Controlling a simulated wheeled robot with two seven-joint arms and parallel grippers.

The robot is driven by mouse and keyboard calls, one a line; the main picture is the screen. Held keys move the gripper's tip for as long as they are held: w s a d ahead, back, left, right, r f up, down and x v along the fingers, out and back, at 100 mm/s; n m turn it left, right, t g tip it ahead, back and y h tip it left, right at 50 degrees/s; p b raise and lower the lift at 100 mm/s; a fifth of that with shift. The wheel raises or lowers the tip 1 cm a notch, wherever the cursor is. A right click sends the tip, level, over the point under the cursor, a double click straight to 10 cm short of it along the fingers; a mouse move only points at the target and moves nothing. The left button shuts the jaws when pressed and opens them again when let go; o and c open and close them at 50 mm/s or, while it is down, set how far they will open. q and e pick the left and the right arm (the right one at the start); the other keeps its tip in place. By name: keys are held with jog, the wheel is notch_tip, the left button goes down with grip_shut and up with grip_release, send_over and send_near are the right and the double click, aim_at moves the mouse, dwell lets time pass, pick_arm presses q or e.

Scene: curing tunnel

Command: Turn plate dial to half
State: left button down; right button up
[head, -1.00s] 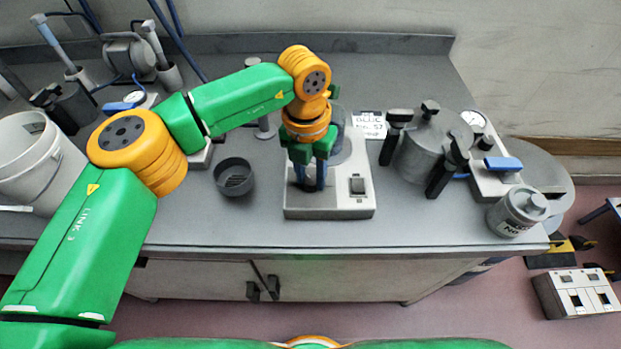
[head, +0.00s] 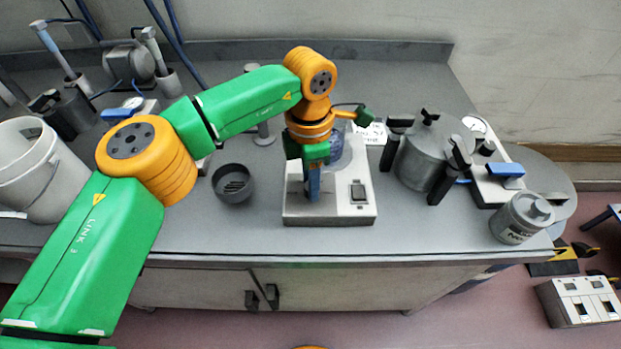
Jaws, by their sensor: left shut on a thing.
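The plate (head: 350,212) is a small off-white unit with a dark rocker switch (head: 359,192) on its front right. My left gripper (head: 313,193) points down at the front left of the unit. Its blue fingers are shut on the dial, which the fingers hide, so its setting cannot be read. A round bluish top (head: 342,157) on the unit shows partly behind my wrist. My right gripper is not in view.
A dark round cup (head: 233,184) stands left of the unit. A grey clamped pot (head: 428,155) and a labelled can (head: 521,217) stand to the right. A white bucket (head: 35,165) is at far left. Bench front is clear.

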pick_arm(q)
jog(key=shift+m, duration=1.1)
jog(key=c, duration=0.5)
grip_release()
jog(key=shift+c, duration=0.2)
notch_tip(320, 180, up, 7)
jog(key=shift+w+r, duration=0.1)
jog(key=shift+w, duration=0.05)
